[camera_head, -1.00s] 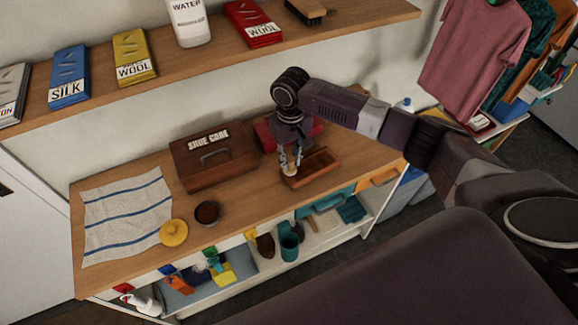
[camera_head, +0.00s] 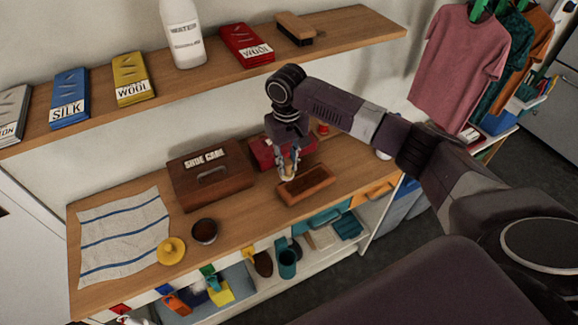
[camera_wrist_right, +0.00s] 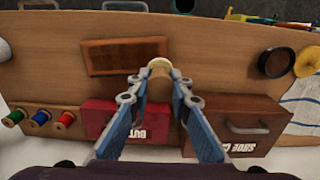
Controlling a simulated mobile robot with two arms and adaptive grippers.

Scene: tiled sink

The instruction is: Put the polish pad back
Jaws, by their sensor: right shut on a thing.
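A small round cream pad (camera_wrist_right: 160,64), seemingly the polish pad, is between the tips of my right gripper (camera_wrist_right: 158,80) in the right wrist view. The gripper is shut on it. In the head view the pad (camera_head: 287,178) shows as a pale bit under my right gripper (camera_head: 288,168), at the back left edge of a shallow wooden tray (camera_head: 318,186). The tray (camera_wrist_right: 125,42) looks empty in the wrist view. I cannot tell whether the pad touches the table. My left gripper is not in view.
A brown shoe care box (camera_head: 210,185) and a red box (camera_head: 264,153) stand behind on the wooden counter (camera_head: 235,232). A dark round tin (camera_head: 205,231), a yellow knobbed disc (camera_head: 171,251) and a striped cloth (camera_head: 125,235) lie left. Thread spools (camera_wrist_right: 40,118) stand near the red box.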

